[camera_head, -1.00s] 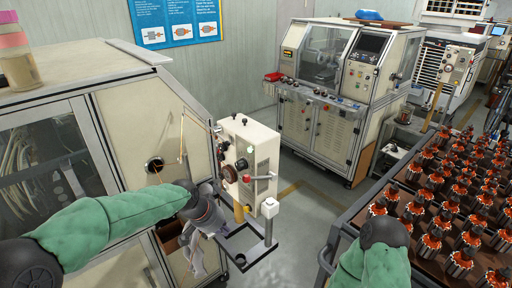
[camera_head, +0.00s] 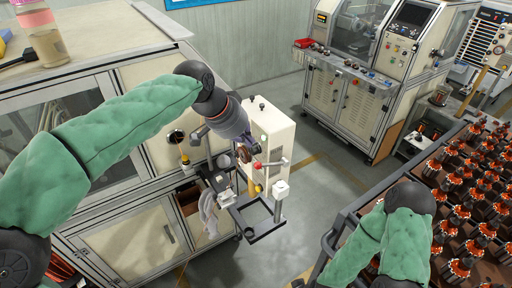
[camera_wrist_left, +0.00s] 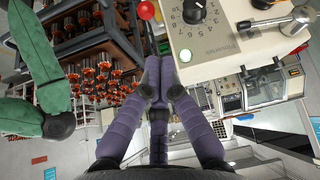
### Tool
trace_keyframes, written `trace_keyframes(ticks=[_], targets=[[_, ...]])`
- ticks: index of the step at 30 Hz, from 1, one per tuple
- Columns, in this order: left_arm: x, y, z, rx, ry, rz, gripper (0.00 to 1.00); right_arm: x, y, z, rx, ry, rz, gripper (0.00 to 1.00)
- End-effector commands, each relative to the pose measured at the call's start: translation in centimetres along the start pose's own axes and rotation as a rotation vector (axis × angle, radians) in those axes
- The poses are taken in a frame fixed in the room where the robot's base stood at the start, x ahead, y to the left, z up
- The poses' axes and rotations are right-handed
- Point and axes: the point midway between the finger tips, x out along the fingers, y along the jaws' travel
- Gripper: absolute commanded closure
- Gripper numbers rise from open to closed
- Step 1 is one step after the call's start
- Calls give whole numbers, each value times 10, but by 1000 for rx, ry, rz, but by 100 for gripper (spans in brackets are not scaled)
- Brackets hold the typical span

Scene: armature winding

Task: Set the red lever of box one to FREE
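The cream control box (camera_head: 270,128) stands on a post beside the large machine, partly hidden by my left gripper. In the left wrist view its face (camera_wrist_left: 225,38) fills the upper right, with a black dial and a lit green button. A red ball knob (camera_wrist_left: 146,10) shows at the box's left edge, ahead of my fingertips; it looks like the red lever's end. The lever's setting and FREE marking cannot be read. My left gripper (camera_head: 243,152) is in front of the box. In the wrist view its purple fingers (camera_wrist_left: 159,62) meet at the tips, empty, apart from the knob. My right gripper is hidden.
A silver clamp lever (camera_wrist_left: 280,22) sticks out from the box face. A black bracket with a white-topped post (camera_head: 281,188) stands below the box. A rack of orange-and-black armatures (camera_head: 470,190) fills the right. Open floor lies between the rack and the cabinets.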

Motion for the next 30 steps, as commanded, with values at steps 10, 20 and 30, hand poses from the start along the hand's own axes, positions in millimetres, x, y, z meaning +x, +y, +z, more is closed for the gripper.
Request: trace_keyframes(ticks=[10,20,30], targets=[[54,0,1,-1,-5,2,100,-5,-2,-1,1,2,0,60],[92,0,0,-1,-3,1,100,-9,-3,-1,1,2,0,60],[97,0,1,-1,-2,1,100,-9,-3,0,1,2,0,60]])
